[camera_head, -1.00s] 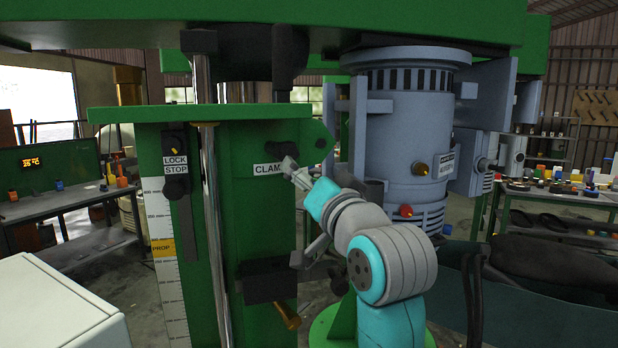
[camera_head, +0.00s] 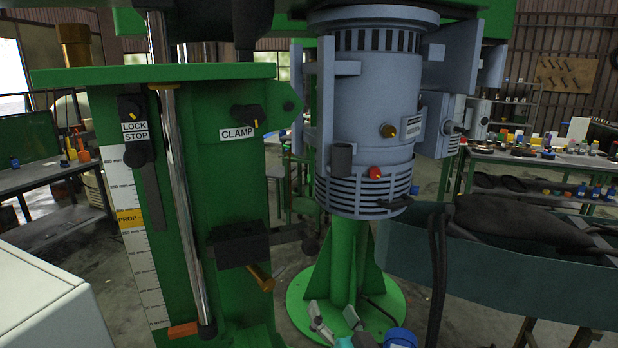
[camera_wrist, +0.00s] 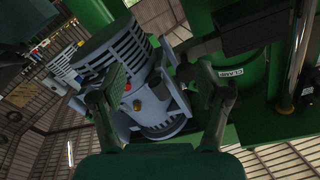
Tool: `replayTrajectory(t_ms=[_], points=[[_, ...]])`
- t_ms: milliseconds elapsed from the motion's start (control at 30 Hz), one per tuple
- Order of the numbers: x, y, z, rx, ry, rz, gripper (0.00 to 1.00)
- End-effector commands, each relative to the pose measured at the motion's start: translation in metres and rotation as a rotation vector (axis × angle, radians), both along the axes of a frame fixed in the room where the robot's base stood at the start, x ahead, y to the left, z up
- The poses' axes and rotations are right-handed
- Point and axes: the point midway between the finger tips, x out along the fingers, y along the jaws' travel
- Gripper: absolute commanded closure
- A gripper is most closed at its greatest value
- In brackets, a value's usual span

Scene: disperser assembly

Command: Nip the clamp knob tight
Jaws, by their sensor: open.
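My gripper (camera_head: 333,314) is at the bottom edge of the head view, well below and to the right of the knob, and touches nothing I can see. In the wrist view my gripper (camera_wrist: 160,72) has its two fingers wide apart with nothing between them held. The CLAMP label shows sideways there (camera_wrist: 235,72), by the right finger; I cannot make out the knob clearly.
The grey-blue motor housing (camera_head: 365,110) stands right of the column. A LOCK STOP label (camera_head: 135,131) with black knobs and a scale (camera_head: 140,240) are on the left. A black block (camera_head: 238,246) with a brass handle juts out below. A teal trough (camera_head: 500,270) lies right.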

Motion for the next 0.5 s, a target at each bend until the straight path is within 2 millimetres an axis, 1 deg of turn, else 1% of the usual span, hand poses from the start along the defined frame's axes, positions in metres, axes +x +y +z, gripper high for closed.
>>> replayTrajectory(t_ms=[33, 200, 367, 500], points=[[-0.012, -0.008, -0.02, -0.012, 0.014, -0.013, 0.24], [-0.051, -0.031, -0.072, -0.058, 0.037, -0.053, 0.24], [-0.093, -0.053, -0.114, -0.102, 0.059, -0.089, 0.24], [-0.133, -0.069, -0.144, -0.143, 0.077, -0.118, 0.24]])
